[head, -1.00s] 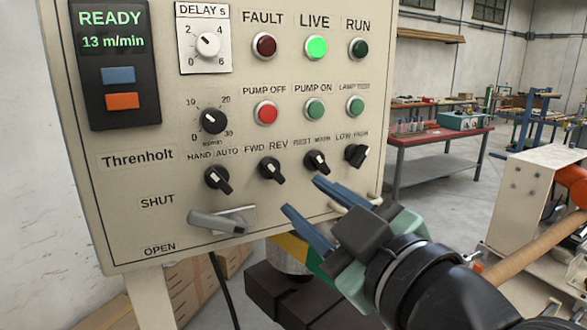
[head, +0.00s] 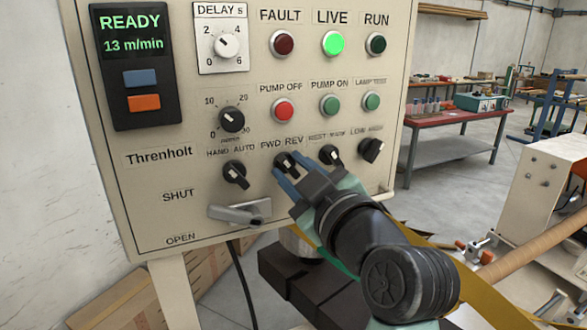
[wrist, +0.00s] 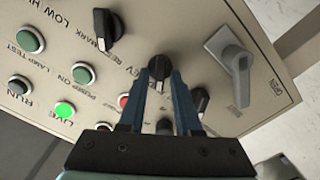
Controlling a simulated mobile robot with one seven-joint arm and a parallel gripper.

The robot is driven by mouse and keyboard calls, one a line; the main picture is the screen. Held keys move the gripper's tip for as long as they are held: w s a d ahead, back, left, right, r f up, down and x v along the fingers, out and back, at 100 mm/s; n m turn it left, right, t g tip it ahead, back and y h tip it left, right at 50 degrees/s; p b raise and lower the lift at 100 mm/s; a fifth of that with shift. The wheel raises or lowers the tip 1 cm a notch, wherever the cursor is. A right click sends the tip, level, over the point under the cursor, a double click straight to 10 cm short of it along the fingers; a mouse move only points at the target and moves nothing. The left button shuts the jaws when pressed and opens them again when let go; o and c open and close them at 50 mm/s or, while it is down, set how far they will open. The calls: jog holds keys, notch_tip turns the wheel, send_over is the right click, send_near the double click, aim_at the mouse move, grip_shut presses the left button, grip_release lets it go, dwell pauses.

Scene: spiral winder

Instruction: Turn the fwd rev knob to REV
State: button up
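The FWD REV knob (head: 284,160) is a black rotary knob with a pale pointer line, on the cream control panel (head: 150,205) under its "FWD REV" label. My gripper (head: 290,172) is at this knob, its two blue fingers pointing at the panel and partly hiding it. In the wrist view the knob (wrist: 159,68) sits between the tips of my gripper (wrist: 160,77), one finger on each side. The fingers are apart, with small gaps seeming to show beside the knob; contact cannot be told. The knob's exact pointer setting is hard to read.
The HAND AUTO knob (head: 235,174) is close on the left and another black knob (head: 329,155) close on the right. A grey SHUT/OPEN lever (head: 240,211) sticks out below left. The green LIVE lamp (head: 333,43) is lit. The display (head: 131,35) reads READY, 13 m/min.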

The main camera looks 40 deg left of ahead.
grip_shut()
jog(key=m, duration=0.3)
jog(key=shift+m, duration=0.4)
jog(key=m, duration=0.1)
jog(key=m+p, duration=0.1)
jog(key=m, duration=0.1)
jog(key=shift+w+d+r+m, duration=0.1)
jog(key=shift+w+m, duration=0.05)
jog(key=shift+m, duration=0.15)
jog(key=m+p, duration=0.2)
jog(key=m, duration=0.2)
jog(key=shift+m, duration=0.4)
jog(key=shift+w+m+p, duration=0.1)
jog(key=shift+m+p, duration=0.5)
jog(key=shift+m, duration=0.3)
